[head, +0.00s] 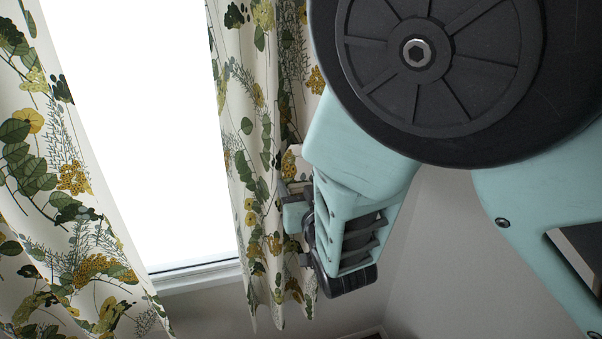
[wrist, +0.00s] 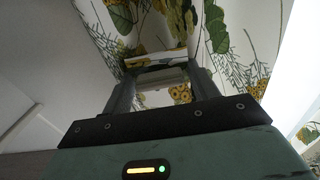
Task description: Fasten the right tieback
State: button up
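The right curtain (head: 262,120), cream with green leaves and yellow flowers, hangs at the right side of the window. In the head view my gripper (head: 293,222) is against its lower right part, side-on. In the wrist view my gripper (wrist: 160,80) has its two fingers apart, with a pale, partly patterned strip, apparently the tieback (wrist: 155,60), spanning from one fingertip to the other. A cream patterned piece, probably the same tieback (head: 291,162), shows just above the gripper in the head view. The curtain fabric is close behind the fingertips. I see no fastening point; my arm hides part of this area.
The left curtain (head: 55,180) hangs on the far side of the bright window (head: 145,120). The window sill (head: 195,277) runs below the glass. A plain grey wall (head: 430,240) lies to the right, with a corner near my gripper.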

jog(key=c, duration=0.9)
jog(key=shift+c, duration=0.2)
jog(key=shift+f, duration=0.1)
jog(key=a+m+b, duration=0.1)
jog(key=b, duration=0.1)
jog(key=shift+s+m+b, duration=0.1)
jog(key=shift+m+b, duration=0.25)
jog(key=shift+m, duration=0.05)
jog(key=shift+s+a+m+b, duration=0.2)
jog(key=shift+a+m+b, duration=0.3)
jog(key=shift+m+b, duration=0.45)
jog(key=s+a+r+m+b, duration=0.1)
jog(key=a+r+m+b, duration=0.4)
jog(key=m+b, duration=0.9)
jog(key=shift+s+r+b, duration=0.2)
jog(key=shift+r+b, duration=0.55)
jog(key=shift+r, duration=0.7)
